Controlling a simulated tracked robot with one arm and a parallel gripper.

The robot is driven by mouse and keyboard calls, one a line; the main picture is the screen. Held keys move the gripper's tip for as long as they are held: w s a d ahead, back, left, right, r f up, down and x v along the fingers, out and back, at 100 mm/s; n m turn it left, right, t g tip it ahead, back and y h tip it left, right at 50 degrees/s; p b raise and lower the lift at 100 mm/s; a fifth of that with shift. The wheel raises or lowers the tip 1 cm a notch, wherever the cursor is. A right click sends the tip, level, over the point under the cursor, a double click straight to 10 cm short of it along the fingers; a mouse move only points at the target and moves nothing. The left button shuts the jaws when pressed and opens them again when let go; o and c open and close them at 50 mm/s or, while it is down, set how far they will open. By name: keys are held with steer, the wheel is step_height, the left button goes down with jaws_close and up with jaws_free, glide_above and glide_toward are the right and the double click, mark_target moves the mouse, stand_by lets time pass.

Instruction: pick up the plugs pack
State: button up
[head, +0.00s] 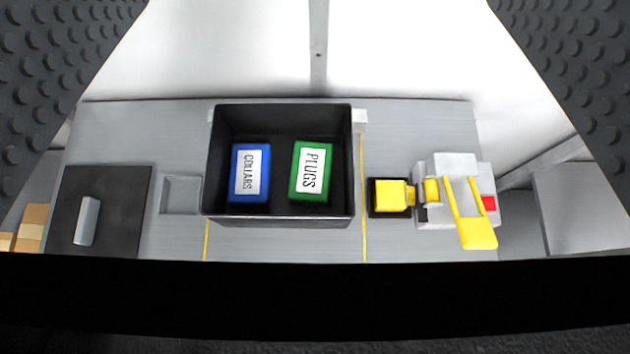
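The plugs pack (324,150) is a green block with a white label reading PLUGS. It lies inside a black open bin (280,222), in the right half. A blue pack (251,197) labelled COLLARS lies beside it on the left, with a gap between them. My gripper (315,60) shows as two dark, studded fingers at the upper left and upper right corners. They are wide apart with nothing between them. The bin and packs appear beyond the fingers, apart from them. The fingertips are cut off by the frame edge or hard to make out.
The bin stands on a grey bench (420,125) with yellow lines. To its right is a yellow and white device (455,190) with a yellow handle. To its left are a shallow grey recess (181,194) and a dark plate (110,200) with a grey bar. A black band crosses the bottom.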

steer(key=w+a+f+g+p, duration=0.1)
steer(key=w+f+g, duration=0.25)
steer(key=f, duration=0.45)
steer(key=w+a+f+g+p, duration=0.1)
steer(key=w+f+g, duration=0.1)
steer(key=w+f, duration=0.45)
steer(key=w+f+g, duration=0.1)
steer(key=f+g, duration=0.1)
steer(key=f, duration=0.9)
steer(key=w+f+g, duration=0.1)
steer(key=f+g, duration=0.1)
steer(key=f, duration=0.9)
steer(key=w+f+g+b, duration=0.1)
steer(key=f+g, duration=0.1)
steer(key=f, duration=0.9)
steer(key=shift+w+d, duration=0.15)
steer(key=shift+d, duration=0.25)
steer(key=shift+r, duration=0.1)
steer(key=c, duration=0.8)
steer(key=shift+c, duration=0.2)
